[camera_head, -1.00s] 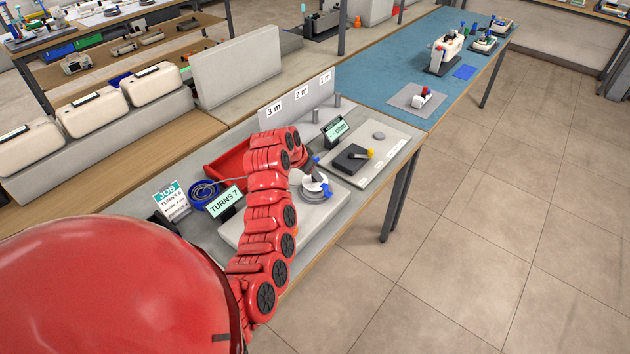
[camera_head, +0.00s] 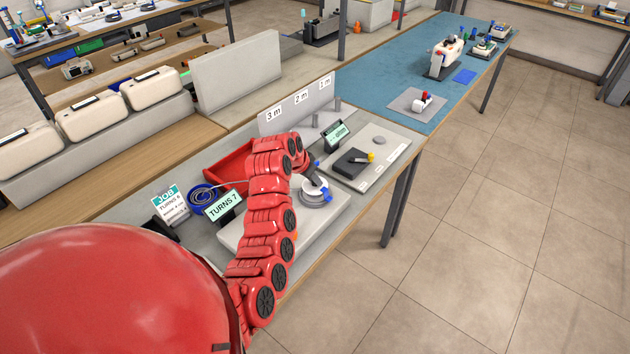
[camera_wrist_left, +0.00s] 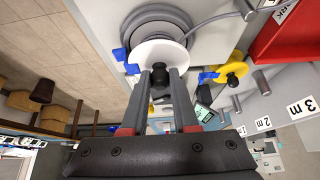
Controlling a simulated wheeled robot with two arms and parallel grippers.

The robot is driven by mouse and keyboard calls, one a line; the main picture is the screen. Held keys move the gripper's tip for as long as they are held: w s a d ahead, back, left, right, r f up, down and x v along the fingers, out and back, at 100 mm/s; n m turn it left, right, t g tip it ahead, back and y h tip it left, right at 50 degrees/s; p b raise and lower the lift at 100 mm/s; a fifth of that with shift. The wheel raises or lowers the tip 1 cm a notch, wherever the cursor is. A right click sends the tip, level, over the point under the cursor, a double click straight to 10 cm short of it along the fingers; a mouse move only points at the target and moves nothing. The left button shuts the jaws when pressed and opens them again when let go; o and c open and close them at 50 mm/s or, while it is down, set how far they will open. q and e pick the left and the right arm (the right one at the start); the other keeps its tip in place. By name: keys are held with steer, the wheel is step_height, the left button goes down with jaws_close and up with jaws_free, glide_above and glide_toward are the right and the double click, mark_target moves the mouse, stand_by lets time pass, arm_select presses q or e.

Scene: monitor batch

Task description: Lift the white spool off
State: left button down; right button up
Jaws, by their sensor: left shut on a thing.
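The white spool (camera_head: 309,184) sits on the pale fixture plate in the head view. In the left wrist view its white disc (camera_wrist_left: 152,49) faces me, with grey wound coil (camera_wrist_left: 160,20) behind it. My left gripper (camera_head: 318,184) is over the middle of the spool, with its fingers (camera_wrist_left: 161,79) shut on the dark knob at the spool's centre. I cannot tell whether the spool is clear of what it sits on. My red arm hides part of the plate. My right gripper is not in view.
A blue lever (camera_wrist_left: 125,60) lies beside the spool. A yellow wheel (camera_wrist_left: 235,72) stands nearby. A red tray (camera_head: 232,163), a TURNS 7 display (camera_head: 222,207) and a blue cable coil (camera_head: 203,196) are left of it. A dark block (camera_head: 353,162) lies to the right.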

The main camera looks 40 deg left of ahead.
arm_select(q)
steer(key=shift+r, duration=0.1)
steer(key=shift+r, duration=2.1)
